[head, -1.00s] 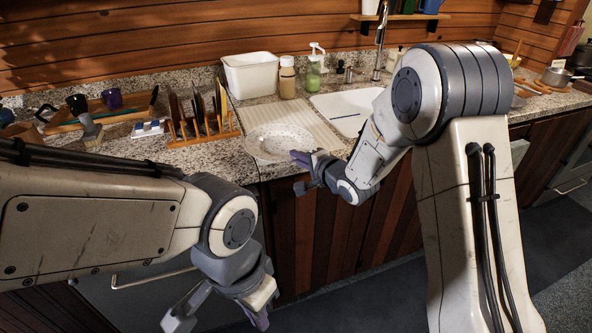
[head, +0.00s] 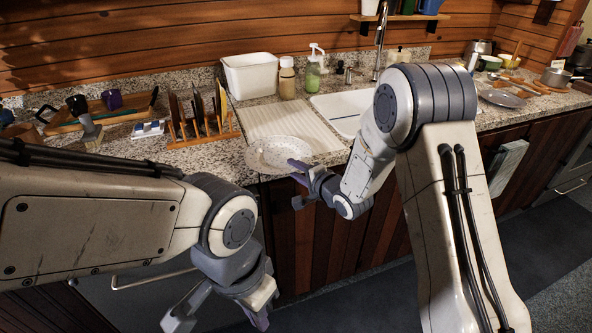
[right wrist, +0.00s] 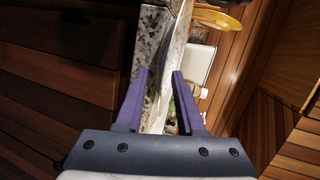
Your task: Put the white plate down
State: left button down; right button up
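The white plate (head: 268,152) is a round plate with a patterned rim, at the front edge of the counter below the ribbed drainboard (head: 290,121). I cannot tell whether it rests on the counter. My right gripper (head: 300,182) is at its front right rim, with one finger over the rim and the other lower, in front of the counter edge. My left gripper (head: 222,322) is low at the front, open and empty.
A wooden rack (head: 205,132) with upright boards or plates stands left of the plate. Behind are a white tub (head: 250,75), a brown jar (head: 287,80) and a green soap bottle (head: 313,75). The sink (head: 340,108) lies to the right.

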jog(key=shift+f, duration=0.1)
jog(key=shift+s+d+b, duration=0.1)
jog(key=shift+b, duration=0.2)
jog(key=v, duration=1)
jog(key=s+a+n+g+h, duration=0.1)
jog(key=s+n+g+h, duration=0.2)
jog(key=s, duration=1.3)
jog(key=s+a+n+g+h, duration=0.1)
jog(key=s+n+g+h, duration=0.2)
jog(key=s+n+g, duration=0.6)
jog(key=s+n, duration=0.6)
jog(key=s, duration=0.1)
jog(key=shift+a+r+n+g+h+b, duration=0.3)
jog(key=shift+a, duration=0.05)
jog(key=shift+s, duration=0.1)
notch_tip(320, 180, up, 7)
jog(key=p, duration=0.6)
jog(key=shift+f, duration=0.2)
